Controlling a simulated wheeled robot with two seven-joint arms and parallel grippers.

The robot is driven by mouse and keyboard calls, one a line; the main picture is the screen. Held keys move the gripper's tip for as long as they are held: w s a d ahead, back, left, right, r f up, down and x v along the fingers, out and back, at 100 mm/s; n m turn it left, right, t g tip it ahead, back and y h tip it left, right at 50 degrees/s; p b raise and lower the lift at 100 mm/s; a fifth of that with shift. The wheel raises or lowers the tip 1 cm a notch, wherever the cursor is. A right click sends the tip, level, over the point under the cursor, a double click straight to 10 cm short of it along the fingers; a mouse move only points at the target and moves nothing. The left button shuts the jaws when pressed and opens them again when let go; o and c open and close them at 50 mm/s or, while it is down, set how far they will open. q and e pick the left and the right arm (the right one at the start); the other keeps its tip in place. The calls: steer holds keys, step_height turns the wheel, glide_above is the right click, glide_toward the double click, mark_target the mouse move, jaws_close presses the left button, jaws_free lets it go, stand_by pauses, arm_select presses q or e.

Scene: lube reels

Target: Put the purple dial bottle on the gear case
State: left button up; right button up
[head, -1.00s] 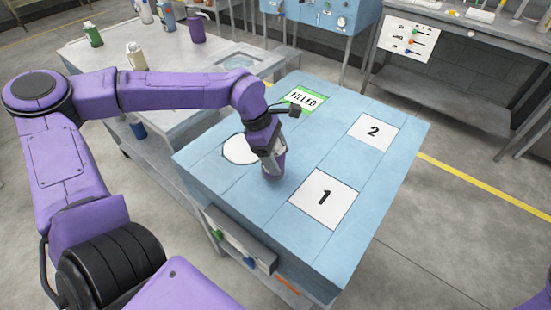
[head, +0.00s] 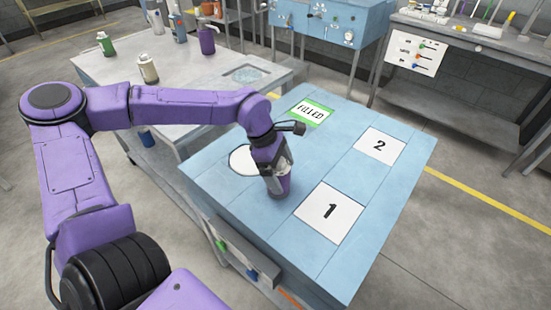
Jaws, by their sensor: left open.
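Another purple container (head: 207,41) stands on the grey table behind. I cannot tell which thing is the gear case. My right gripper is out of view.
A green-edged FILLED card (head: 311,112) and a card marked 2 (head: 380,146) lie flat on the blue top, which is otherwise clear.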

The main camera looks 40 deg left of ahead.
arm_select(q)
steer(key=v, duration=1.1)
steer(key=shift+a+r, duration=0.1)
steer(key=shift+r, duration=0.05)
